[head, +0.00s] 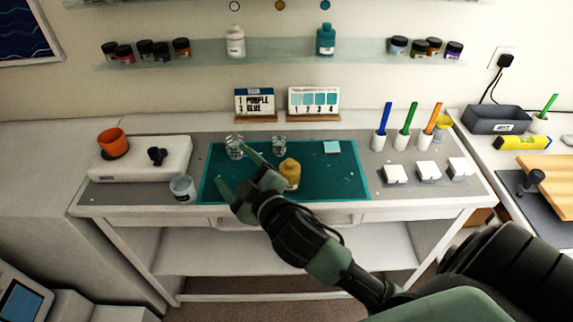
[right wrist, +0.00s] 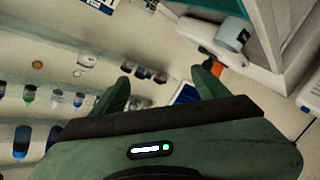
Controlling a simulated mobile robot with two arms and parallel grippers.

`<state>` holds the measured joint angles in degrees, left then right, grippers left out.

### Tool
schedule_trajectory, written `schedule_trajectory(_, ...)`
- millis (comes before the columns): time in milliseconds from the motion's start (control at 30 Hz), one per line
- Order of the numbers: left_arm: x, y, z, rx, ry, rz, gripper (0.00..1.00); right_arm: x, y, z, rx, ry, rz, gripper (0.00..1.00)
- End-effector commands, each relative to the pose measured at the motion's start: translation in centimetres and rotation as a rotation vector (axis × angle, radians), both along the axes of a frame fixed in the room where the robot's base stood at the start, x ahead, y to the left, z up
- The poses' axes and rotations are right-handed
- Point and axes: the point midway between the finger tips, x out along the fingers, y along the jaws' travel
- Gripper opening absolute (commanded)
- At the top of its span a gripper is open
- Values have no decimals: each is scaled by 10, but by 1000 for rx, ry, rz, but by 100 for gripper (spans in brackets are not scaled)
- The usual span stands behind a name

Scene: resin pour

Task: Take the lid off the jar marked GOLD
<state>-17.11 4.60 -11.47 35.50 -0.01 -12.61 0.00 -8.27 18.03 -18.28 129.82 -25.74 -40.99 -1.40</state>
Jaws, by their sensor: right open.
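A small amber-gold jar (head: 290,168) stands on the teal mat (head: 345,185) near the middle of the table in the head view. It looks closed on top, but I cannot read any marking on it. My right gripper (head: 233,167) is open and empty, above the mat to the left of this jar. My right wrist is close to the jar in the picture and covers part of the mat. The right wrist view also shows the open fingers (right wrist: 165,78) with nothing between them; the gold jar is not clear there. My left gripper is not in view.
Two clear glass cups (head: 234,147) (head: 279,145) stand behind the gripper. A grey cup (head: 183,188) stands at the mat's left edge. A white device (head: 135,165) and orange cup (head: 112,143) are left. Colored tools (head: 408,118) and white blocks (head: 428,170) are right.

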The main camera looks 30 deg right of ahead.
Motion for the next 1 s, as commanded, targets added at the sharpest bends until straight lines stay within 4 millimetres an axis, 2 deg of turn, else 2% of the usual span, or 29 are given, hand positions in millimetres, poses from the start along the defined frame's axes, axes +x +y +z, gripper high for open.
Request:
schedule_trajectory(33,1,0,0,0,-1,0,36,12,10,25,-53,-97,45,75)
schedule_trajectory(133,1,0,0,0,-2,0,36,26,40,77,-186,-323,166,75)
schedule_trajectory(200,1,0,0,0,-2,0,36,28,69,113,-306,-498,274,75)
schedule_trajectory(300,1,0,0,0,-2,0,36,18,115,148,-503,-734,455,75)
schedule_trajectory(367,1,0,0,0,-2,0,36,8,140,157,-631,-859,572,75)
schedule_trajectory(433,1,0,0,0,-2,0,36,-6,165,156,-788,-981,717,75)
schedule_trajectory(500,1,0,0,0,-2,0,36,-17,182,143,-953,-1079,872,75)
schedule_trajectory(600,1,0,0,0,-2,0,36,-27,188,110,-1200,-1159,1108,75)
schedule_trajectory(667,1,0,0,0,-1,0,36,-27,179,85,-1351,-1169,1258,75)
schedule_trajectory(767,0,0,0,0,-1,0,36,-20,143,44,-1597,-1112,1515,75)
schedule_trajectory(800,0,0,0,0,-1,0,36,-15,121,30,-1690,-1058,1620,75)
schedule_trajectory(867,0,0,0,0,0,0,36,-6,81,13,-1817,-948,1776,75)
schedule_trajectory(900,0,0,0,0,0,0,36,0,51,7,-1890,-856,1872,75)
schedule_trajectory(967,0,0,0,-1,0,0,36,6,6,2,-1976,-700,2003,75)
schedule_trajectory(1000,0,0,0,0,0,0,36,9,-24,2,-2016,-590,2081,75)
